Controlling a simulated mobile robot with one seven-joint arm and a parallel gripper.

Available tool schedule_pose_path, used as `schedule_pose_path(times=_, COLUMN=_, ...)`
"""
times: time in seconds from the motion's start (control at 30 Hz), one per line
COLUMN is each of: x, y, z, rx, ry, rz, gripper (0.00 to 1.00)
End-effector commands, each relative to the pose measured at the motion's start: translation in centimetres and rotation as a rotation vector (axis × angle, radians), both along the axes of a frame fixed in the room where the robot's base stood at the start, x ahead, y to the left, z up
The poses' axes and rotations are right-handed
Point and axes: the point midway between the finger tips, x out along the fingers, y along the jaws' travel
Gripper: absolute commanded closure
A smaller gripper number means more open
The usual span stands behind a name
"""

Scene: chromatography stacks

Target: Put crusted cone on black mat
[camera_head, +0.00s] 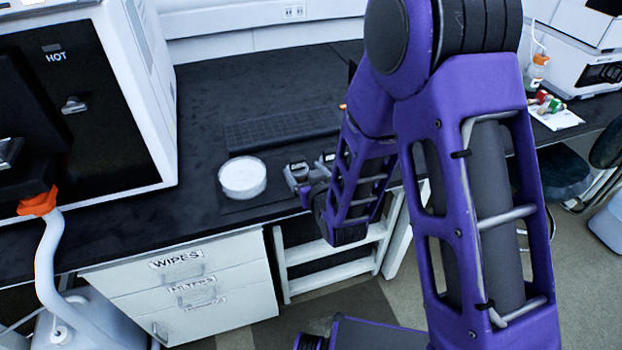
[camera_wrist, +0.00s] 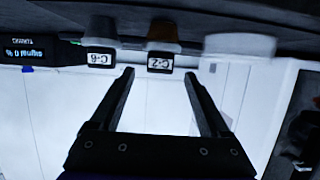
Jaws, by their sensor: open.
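The wrist view is upside down. It shows a brownish cone-like piece (camera_wrist: 164,31) over a tag reading C-2 (camera_wrist: 160,62), roughly in line with the gap between my fingers. A greyish piece (camera_wrist: 101,28) stands beside it over a tag reading C-6 (camera_wrist: 99,60). Brown tone suggests the first is the crusted cone, but its surface is too blurred to be sure. My gripper (camera_wrist: 159,72) is open, with nothing visibly held. In the head view my gripper is low by the counter edge, partly hidden by my arm. A dark flat patch (camera_head: 236,208) under a white dish may be the black mat.
The white round dish (camera_head: 242,178) stands left of my gripper, and a black keyboard (camera_head: 282,129) lies behind. A large oven marked HOT (camera_head: 85,110) fills the left. Drawers (camera_head: 190,285) are below the black counter (camera_head: 255,90), whose back part is clear.

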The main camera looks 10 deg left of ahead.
Motion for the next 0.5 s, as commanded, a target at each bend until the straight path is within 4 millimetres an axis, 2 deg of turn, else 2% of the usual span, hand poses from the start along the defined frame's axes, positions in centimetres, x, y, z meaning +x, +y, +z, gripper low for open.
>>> schedule_pose_path(times=0.2, x=-3.3, y=-2.0, z=1.4, rx=0.001, ry=-0.001, rz=0.0, gripper=0.2)
schedule_pose_path(times=0.33, x=-4.3, y=-2.7, z=1.8, rx=0.001, ry=-0.001, rz=0.0, gripper=0.2)
schedule_pose_path(times=0.5, x=-4.7, y=-2.9, z=2.0, rx=0.001, ry=-0.001, rz=0.0, gripper=0.2)
